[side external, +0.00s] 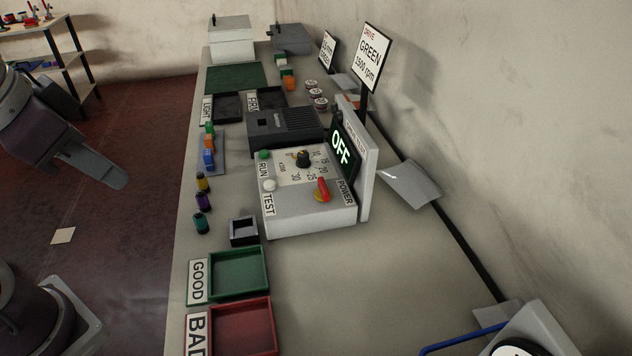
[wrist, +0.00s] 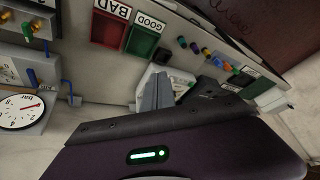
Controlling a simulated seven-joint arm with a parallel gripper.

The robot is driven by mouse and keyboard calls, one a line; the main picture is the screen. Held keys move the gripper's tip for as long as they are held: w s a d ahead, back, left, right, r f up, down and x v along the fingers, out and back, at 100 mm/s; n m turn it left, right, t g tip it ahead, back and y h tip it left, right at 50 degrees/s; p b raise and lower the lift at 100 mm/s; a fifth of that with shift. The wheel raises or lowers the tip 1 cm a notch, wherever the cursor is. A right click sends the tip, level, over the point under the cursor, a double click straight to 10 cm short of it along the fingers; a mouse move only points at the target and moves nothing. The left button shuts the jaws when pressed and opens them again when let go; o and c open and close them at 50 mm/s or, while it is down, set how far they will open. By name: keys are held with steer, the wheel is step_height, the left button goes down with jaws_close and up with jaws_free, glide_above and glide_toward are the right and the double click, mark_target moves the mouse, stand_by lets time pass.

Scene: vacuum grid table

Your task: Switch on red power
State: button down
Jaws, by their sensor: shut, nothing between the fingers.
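The power switch (side external: 322,188) is a red rotary handle on a yellow base, beside the POWER label on the front right of the grey test box (side external: 310,218). The display (side external: 341,149) on the box reads OFF in lit letters. My gripper (side external: 117,180) shows at the left of the side view, left of the table and well apart from the box. Its fingers are together and empty. In the wrist view, my gripper (wrist: 156,82) points toward the pale test box (wrist: 146,92), which is partly hidden behind the fingers; the power switch cannot be made out there.
The box also carries a green RUN button (side external: 264,154), a white TEST button (side external: 269,185) and a black dial (side external: 302,158). A GREEN sign (side external: 370,58) stands behind. Green GOOD (side external: 240,275) and red BAD (side external: 243,329) trays lie in front. Several small coloured parts line the left edge.

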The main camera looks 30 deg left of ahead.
steer(key=w+d+f+m+g+h, duration=0.1)
steer(key=w+f+m, duration=0.3)
steer(key=w, duration=0.9)
steer(key=w+d+f+m+g+h, duration=0.1)
steer(key=w+f, duration=0.6)
steer(key=w, duration=0.7)
steer(key=m+h, duration=0.1)
steer(key=m, duration=0.1)
steer(key=shift+w+f+m, duration=0.25)
steer(key=shift+f+m, duration=0.05)
steer(key=shift+m, duration=0.1)
glide_toward(316, 191)
steer(key=f, duration=0.1)
steer(key=a+f, duration=0.1)
steer(key=f, duration=0.1)
steer(key=s+a+f, duration=0.1)
steer(key=f, duration=0.1)
steer(key=shift+f, duration=0.25)
steer(key=shift+w+d, duration=0.9)
steer(key=shift+w, duration=0.15)
steer(key=shift+w+d, duration=0.45)
